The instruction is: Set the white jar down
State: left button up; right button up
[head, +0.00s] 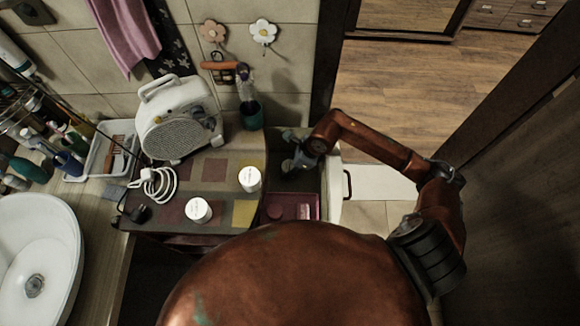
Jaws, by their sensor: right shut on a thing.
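One white jar (249,179) stands upright on the patchwork-coloured cabinet top, near its right edge. A second white jar (198,210) stands nearer the front edge. My right gripper (294,158) is above the open drawer, right of the cabinet top and apart from both standing jars. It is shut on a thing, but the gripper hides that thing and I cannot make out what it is. My left gripper is not in view.
The open drawer (333,190) holds a dark red tray (293,207). A round basin (35,245) is far left. Bare top lies between the jars.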

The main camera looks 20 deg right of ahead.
jog(key=o, duration=1.2)
jog(key=shift+c, duration=0.2)
jog(key=p+v, duration=0.1)
jog(key=v, duration=1.1)
jog(key=shift+r, duration=0.1)
